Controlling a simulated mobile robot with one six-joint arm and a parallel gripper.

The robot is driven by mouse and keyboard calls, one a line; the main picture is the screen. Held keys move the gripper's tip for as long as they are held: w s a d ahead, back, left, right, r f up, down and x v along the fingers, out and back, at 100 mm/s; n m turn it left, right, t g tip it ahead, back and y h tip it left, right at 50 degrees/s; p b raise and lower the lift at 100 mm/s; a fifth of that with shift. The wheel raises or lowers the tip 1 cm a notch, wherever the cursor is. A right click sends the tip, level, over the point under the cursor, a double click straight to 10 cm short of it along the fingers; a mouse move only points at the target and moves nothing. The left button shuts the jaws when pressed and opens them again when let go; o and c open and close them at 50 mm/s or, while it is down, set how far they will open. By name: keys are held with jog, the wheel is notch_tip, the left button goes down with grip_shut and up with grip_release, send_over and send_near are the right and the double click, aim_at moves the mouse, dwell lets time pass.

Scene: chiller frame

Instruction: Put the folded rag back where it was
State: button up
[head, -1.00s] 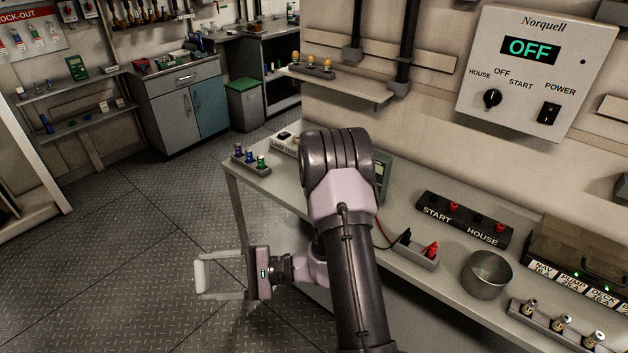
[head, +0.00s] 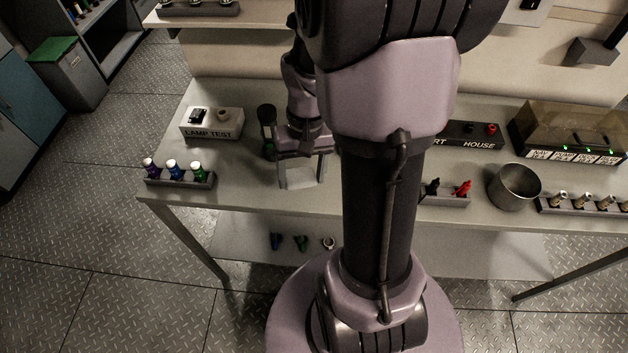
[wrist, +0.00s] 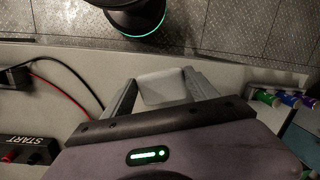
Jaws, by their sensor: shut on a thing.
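The folded rag (head: 302,172) is a pale grey-white pad between the two fingers of my gripper (head: 303,183). In the wrist view the rag (wrist: 165,88) spans the gap between the fingers (wrist: 163,98), and my gripper is shut on it. In the head view both are at the left-middle part of the grey bench (head: 235,190), near its front edge. I cannot tell whether the rag touches the bench top or is just above it.
To the right are a tray with clips (head: 445,199), a metal bowl (head: 514,187) and the fuse box (head: 570,135).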

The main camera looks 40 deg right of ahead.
aim_at(313, 168)
jog(key=shift+h, duration=0.8)
jog(key=d, duration=0.1)
jog(key=d+r, duration=0.1)
jog(key=d, duration=0.1)
jog(key=w+d+r, duration=0.1)
jog(key=shift+d, duration=0.15)
jog(key=shift+d+n, duration=0.3)
jog(key=shift+d, duration=0.05)
notch_tip(313, 168, down, 10)
jog(key=b, duration=0.5)
jog(key=shift+c, duration=0.5)
jog(key=shift+r, duration=0.2)
jog(key=shift+c, duration=0.8)
jog(key=o, duration=1.5)
jog(key=shift+c, duration=0.2)
jog(key=shift+r, duration=0.1)
